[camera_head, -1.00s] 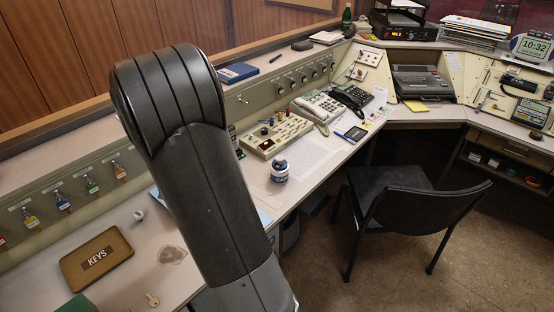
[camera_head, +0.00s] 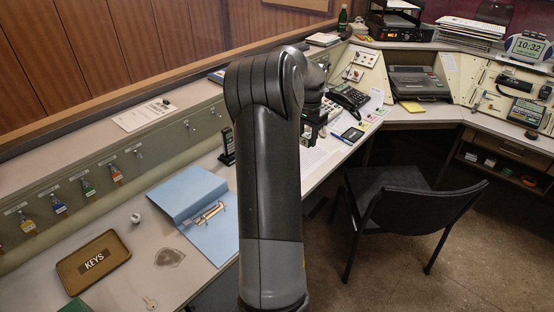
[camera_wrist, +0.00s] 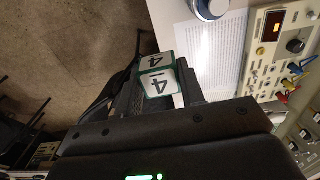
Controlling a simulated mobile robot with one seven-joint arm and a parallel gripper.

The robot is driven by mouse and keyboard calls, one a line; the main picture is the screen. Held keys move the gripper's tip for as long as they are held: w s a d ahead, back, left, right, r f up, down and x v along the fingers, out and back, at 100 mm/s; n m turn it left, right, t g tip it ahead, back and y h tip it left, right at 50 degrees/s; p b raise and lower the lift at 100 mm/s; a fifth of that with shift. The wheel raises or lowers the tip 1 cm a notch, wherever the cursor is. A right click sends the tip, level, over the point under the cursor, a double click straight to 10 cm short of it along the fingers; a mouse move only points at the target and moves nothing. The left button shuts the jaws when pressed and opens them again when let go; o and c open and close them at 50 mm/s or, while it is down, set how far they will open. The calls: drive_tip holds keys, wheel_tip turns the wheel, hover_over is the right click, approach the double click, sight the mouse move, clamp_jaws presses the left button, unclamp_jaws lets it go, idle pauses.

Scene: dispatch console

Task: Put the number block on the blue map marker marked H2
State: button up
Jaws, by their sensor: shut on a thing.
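The number block (camera_wrist: 157,82) is white with green edges and shows a black 4 on two faces in the wrist view. My gripper (camera_wrist: 158,92) is shut on it, with dark fingers on both sides. It holds the block above the desk's front edge, with floor to its left in the picture. I cannot make out a blue map marker marked H2 in any view.
A blue-and-white jar (camera_wrist: 209,8) stands by a printed sheet (camera_wrist: 218,52) and a control panel (camera_wrist: 282,45). A blue folder (camera_head: 213,240), a KEYS tray (camera_head: 93,262) and a telephone (camera_head: 350,97) are on the desk. A black chair (camera_head: 412,210) stands in front.

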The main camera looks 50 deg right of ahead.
drive_tip(key=w+f, duration=0.2)
drive_tip(key=w, duration=0.1)
drive_tip(key=w+a+f, duration=0.1)
drive_tip(key=w+f, duration=0.1)
drive_tip(key=w, duration=0.2)
drive_tip(key=w+a+f, duration=0.1)
drive_tip(key=w+f, duration=0.1)
drive_tip(key=w, duration=0.1)
drive_tip(key=shift+w+a+f, duration=0.2)
drive_tip(key=shift+w+f, duration=0.15)
drive_tip(key=shift+f, duration=0.05)
drive_tip(key=shift+w+f, duration=0.15)
drive_tip(key=shift+f, duration=1.9)
drive_tip(key=shift+f, duration=0.15)
drive_tip(key=o, duration=1)
drive_tip(key=shift+c, duration=0.2)
wheel_tip(320, 180, up, 12)
drive_tip(key=shift+r, duration=0.25)
